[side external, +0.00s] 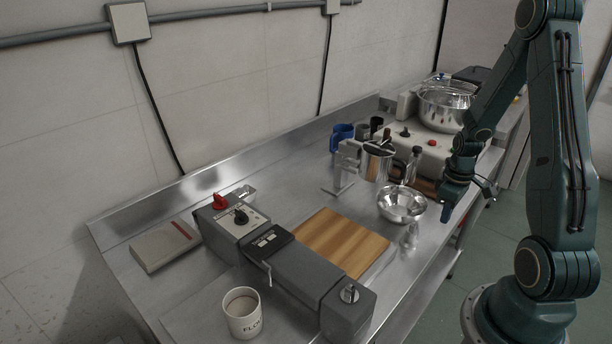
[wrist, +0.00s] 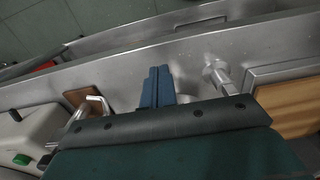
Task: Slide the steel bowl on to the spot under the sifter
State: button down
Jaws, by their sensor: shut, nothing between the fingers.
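The steel bowl (side external: 402,204) stands upright on the steel counter in the side external view, in front of and to the right of the sifter. The sifter (side external: 376,164) is a metal cup held up on a stand (side external: 345,172). I cannot make out the spot beneath it. My gripper (side external: 447,212) points down just right of the bowl, close to its rim; I cannot tell whether they touch. In the wrist view my blue fingers (wrist: 157,87) are together and empty over the counter. The bowl is mostly or wholly hidden there by my gripper body.
A small steel fitting (side external: 410,236) stands just in front of the bowl. A wooden board (side external: 335,241) lies to the left, beside a grey machine (side external: 290,275). The counter's front edge is near.

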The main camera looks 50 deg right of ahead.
aim_at(423, 206)
jog(key=shift+w+f, duration=0.35)
jog(key=shift+w, duration=0.2)
jog(key=shift+w+f, duration=0.3)
jog(key=shift+w, duration=1.2)
jog(key=shift+w, duration=1.7)
jog(key=shift+s, duration=0.4)
jog(key=s, duration=0.3)
notch_tip(423, 206, up, 10)
